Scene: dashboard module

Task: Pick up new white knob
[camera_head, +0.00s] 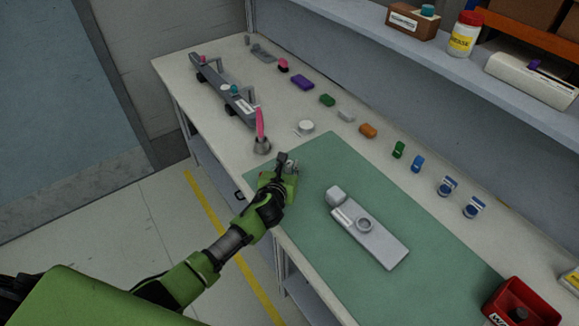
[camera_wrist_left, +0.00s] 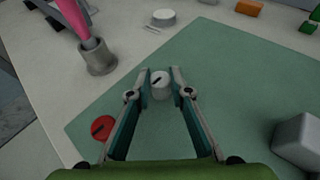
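The white knob (camera_wrist_left: 160,87) is a small, pale cylinder with a black line on top. In the left wrist view it stands on the green mat between the fingertips of my left gripper (camera_wrist_left: 160,76). The fingers look open around it, with a small gap showing on the left. In the head view my left gripper (camera_head: 287,165) is low at the mat's left edge and largely hides the knob. A red knob (camera_wrist_left: 102,128) with a black line lies beside the left finger. My right gripper is not in view.
A grey module (camera_head: 385,246) with a ring lies on the green mat (camera_head: 322,158). A metal cup (camera_head: 262,146) with a pink tool stands just beyond the gripper. A white round piece (camera_head: 305,127) and several coloured blocks lie behind. A red bin (camera_head: 518,304) is at lower right.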

